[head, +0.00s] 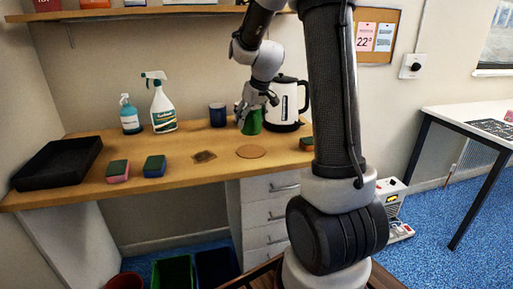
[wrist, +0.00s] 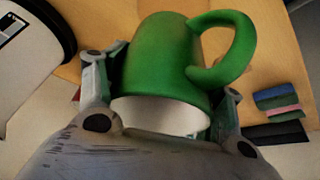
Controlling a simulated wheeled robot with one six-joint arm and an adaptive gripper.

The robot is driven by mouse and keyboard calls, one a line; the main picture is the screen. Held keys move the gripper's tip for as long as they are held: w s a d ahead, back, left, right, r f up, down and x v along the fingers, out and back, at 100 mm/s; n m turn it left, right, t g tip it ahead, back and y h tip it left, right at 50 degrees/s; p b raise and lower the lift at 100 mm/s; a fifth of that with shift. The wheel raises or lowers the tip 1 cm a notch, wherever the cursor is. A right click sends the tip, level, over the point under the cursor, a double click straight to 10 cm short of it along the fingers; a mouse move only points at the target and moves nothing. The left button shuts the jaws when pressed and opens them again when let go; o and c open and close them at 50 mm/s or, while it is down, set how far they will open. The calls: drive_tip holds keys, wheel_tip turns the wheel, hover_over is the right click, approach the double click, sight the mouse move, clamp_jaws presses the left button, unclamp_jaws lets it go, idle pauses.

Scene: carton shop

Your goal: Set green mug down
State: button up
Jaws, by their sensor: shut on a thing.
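The green mug (head: 252,123) is in the head view near the back of the wooden counter, between a dark blue mug and a kettle. My gripper (head: 257,103) reaches it from above and is shut on it. In the wrist view the green mug (wrist: 160,55) sits between the two fingers of my gripper (wrist: 163,95), with its white inside near the palm and its handle to the right. I cannot tell whether its base touches the counter. A round cork mat (head: 251,152) lies bare on the counter in front of the mug.
The kettle (head: 286,104) stands close right and the dark blue mug (head: 217,115) close left. Spray bottles (head: 163,108), sponges (head: 154,166), a small brown square (head: 204,156) and a black tray (head: 57,163) are further left.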

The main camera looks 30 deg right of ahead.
sight(257, 112)
wheel_tip(257, 112, down, 8)
drive_tip(key=shift+r, duration=0.2)
drive_tip(key=o, duration=1.5)
drive_tip(key=shift+f, duration=0.1)
drive_tip(key=v, duration=1.1)
drive_tip(key=shift+a+r, duration=0.1)
drive_tip(key=shift+r, duration=0.3)
drive_tip(key=shift+m+g+h, duration=0.3)
drive_tip(key=shift+m, duration=0.4)
drive_tip(key=s+a+r, duration=0.1)
drive_tip(key=s+a, duration=0.1)
drive_tip(key=s, duration=0.7)
drive_tip(key=s+a+r, duration=0.2)
drive_tip(key=s+a, duration=0.1)
drive_tip(key=s, duration=0.6)
drive_tip(key=s+a+r, duration=0.2)
drive_tip(key=s, duration=0.7)
drive_tip(key=shift+s+a+r, duration=0.1)
drive_tip(key=shift+a+r, duration=0.05)
drive_tip(key=shift+a, duration=0.15)
